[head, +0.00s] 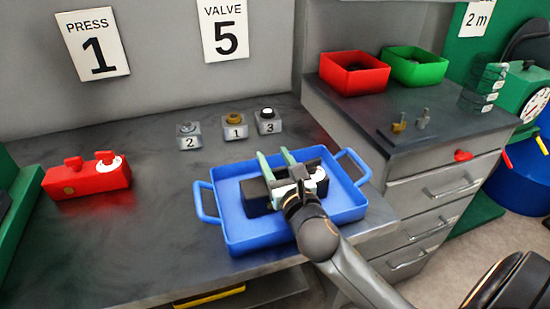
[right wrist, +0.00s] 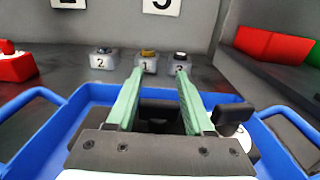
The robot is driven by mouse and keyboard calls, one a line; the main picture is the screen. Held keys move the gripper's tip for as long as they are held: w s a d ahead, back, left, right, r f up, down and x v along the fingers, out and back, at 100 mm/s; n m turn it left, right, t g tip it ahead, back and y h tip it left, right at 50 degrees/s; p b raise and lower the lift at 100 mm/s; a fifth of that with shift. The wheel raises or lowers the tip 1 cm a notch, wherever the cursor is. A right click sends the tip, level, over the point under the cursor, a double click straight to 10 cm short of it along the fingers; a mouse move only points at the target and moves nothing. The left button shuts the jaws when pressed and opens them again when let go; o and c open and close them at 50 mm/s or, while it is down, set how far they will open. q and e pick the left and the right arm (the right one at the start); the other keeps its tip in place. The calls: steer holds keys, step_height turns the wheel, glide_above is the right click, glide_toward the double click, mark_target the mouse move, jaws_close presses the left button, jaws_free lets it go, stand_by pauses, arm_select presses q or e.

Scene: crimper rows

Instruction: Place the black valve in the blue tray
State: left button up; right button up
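The black valve (head: 257,197) sits inside the blue tray (head: 240,236) on the grey bench, partly hidden by my right gripper. It has a white dial at its right end. In the right wrist view the valve's black knob (right wrist: 232,114) shows just right of my right finger. My right gripper (head: 275,158) is over the valve, its two pale green fingers apart, with a black part of the valve showing between them in the right wrist view (right wrist: 160,72). I cannot tell whether the fingers touch it. My left gripper is not in view.
A red valve (head: 85,181) stands on the bench at the left. Numbered small blocks, 2 (head: 189,136), 1 (head: 234,126) and 3 (head: 268,121), stand behind the tray. Red (head: 354,80) and green (head: 415,72) bins sit on the right cabinet.

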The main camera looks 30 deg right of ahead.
steer(key=o, duration=0.4)
steer(key=shift+r, duration=0.15)
steer(key=v, duration=0.6)
steer(key=shift+a, duration=0.1)
steer(key=p+v, duration=0.2)
steer(key=v, duration=0.4)
